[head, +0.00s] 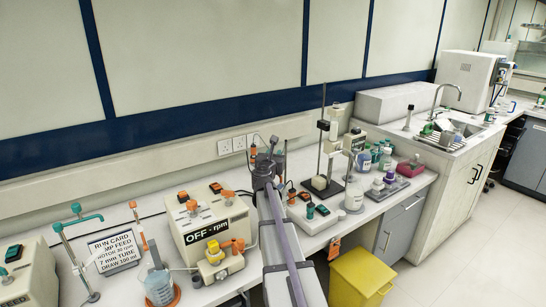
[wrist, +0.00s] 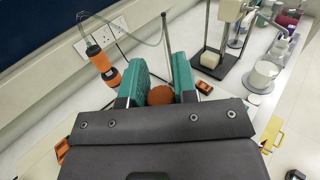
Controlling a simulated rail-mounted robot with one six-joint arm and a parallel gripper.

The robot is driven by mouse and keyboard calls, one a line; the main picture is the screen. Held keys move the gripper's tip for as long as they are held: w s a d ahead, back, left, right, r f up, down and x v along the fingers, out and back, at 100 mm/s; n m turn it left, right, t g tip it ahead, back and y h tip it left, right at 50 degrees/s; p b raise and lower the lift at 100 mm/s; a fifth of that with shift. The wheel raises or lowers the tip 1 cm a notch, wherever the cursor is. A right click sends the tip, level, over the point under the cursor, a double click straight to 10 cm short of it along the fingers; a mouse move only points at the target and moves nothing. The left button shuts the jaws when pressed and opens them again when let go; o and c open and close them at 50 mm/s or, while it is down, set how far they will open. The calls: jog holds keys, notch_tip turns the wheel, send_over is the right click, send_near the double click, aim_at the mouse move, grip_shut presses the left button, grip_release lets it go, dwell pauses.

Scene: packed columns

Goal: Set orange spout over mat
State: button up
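An orange spout (head: 138,222) on a thin upright stands at the left of the bench in the head view, by the run card sign. A blue-tinted beaker (head: 160,287) stands in front of it on a round orange mat (head: 178,296), partly cut off by the frame edge. My gripper (head: 269,160) is well to the right of the spout, above the back of the bench near the wall sockets. In the wrist view my gripper (wrist: 160,82) has its two teal fingers apart. A round orange thing shows between them; I cannot tell whether it touches them.
A teal spout (head: 80,215) on its own stand is left of the card (head: 115,250). A pump box (head: 208,225) marked OFF stands between the orange spout and my arm. A clamp stand (head: 323,150) and bottles are to the right. Orange plugs (wrist: 101,62) hang by the wall.

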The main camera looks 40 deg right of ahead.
jog(key=o, duration=0.4)
jog(key=v, duration=1)
jog(key=shift+s+a, duration=0.25)
jog(key=shift+a, duration=0.1)
